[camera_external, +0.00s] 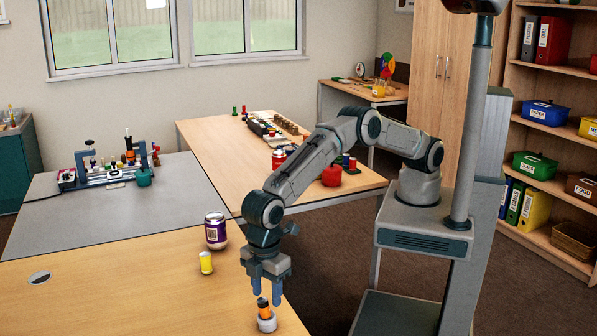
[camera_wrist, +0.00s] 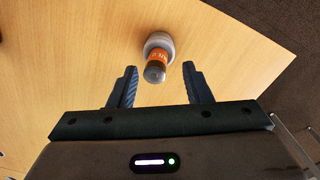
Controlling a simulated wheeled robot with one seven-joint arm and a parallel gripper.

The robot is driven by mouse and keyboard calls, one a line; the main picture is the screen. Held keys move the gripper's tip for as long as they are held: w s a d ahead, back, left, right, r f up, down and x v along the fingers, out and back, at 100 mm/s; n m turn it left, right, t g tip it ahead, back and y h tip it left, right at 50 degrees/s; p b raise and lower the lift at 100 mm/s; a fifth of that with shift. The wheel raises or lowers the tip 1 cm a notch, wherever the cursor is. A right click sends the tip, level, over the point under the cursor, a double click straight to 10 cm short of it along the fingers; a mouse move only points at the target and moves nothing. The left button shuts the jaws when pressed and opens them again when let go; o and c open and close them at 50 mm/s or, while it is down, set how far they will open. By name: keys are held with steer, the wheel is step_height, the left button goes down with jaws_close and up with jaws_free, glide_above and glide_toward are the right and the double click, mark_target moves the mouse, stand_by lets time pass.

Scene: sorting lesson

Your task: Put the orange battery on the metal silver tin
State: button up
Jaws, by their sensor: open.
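The orange battery (camera_external: 264,309), orange with a dark end, stands upright on a small round silver-grey tin (camera_external: 267,324) at the table's front right. The wrist view also shows the battery (camera_wrist: 160,56) with the pale rim of the tin (camera_wrist: 157,38) around its far end. My gripper (camera_external: 266,291) points down just above the battery. In the wrist view my gripper's (camera_wrist: 159,70) fingers are apart, one on each side of the battery with gaps. The battery hides much of the tin's top.
A yellow can (camera_external: 206,262) and a larger purple can (camera_external: 216,230) stand to the left on the wooden table (camera_external: 120,290). The table's right edge is close to the tin. A grey table (camera_external: 110,215) behind holds a rack of small items.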

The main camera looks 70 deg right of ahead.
step_height(320, 180, up, 9)
steer(key=shift+f, duration=0.2)
